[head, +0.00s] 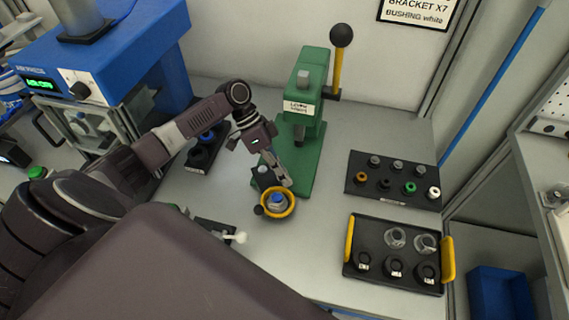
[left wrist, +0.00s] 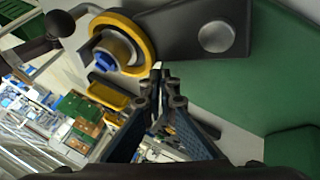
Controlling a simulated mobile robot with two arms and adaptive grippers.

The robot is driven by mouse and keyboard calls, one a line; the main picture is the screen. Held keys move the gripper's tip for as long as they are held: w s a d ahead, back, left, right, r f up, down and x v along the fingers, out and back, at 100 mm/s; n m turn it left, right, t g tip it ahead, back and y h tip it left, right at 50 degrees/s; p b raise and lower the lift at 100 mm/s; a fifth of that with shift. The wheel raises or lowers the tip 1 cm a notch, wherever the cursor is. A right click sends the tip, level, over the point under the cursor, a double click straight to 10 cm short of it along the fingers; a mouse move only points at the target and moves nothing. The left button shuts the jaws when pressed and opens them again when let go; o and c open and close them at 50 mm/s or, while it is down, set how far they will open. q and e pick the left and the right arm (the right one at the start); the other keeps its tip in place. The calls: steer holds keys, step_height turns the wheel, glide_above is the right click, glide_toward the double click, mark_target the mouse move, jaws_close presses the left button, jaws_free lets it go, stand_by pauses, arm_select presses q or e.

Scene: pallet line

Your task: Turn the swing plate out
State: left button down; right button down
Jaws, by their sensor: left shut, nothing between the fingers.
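The swing plate (head: 262,178) is a dark arm on the green press (head: 304,135), with a yellow ring (head: 277,211) at its outer end. Inside the ring sits a grey part with a blue centre (head: 277,198). A dark ball knob (head: 258,211) sticks out beside the ring. In the left wrist view the plate (left wrist: 178,35) runs from a round silver pivot to the yellow ring (left wrist: 146,41). My left gripper (head: 288,183) is shut and empty, its tips close beside the ring. I cannot tell whether they touch it. My right gripper is not in view.
A black rack of small bushings (head: 394,201) and a black tray with yellow handles (head: 390,282) stand to the right. A blue machine (head: 110,50) stands at the left. A small dark fixture with a white-tipped lever (head: 238,238) lies nearer. The bench between press and rack is clear.

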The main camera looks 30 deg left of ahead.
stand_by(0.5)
arm_select(q)
steer(key=v, duration=1.2)
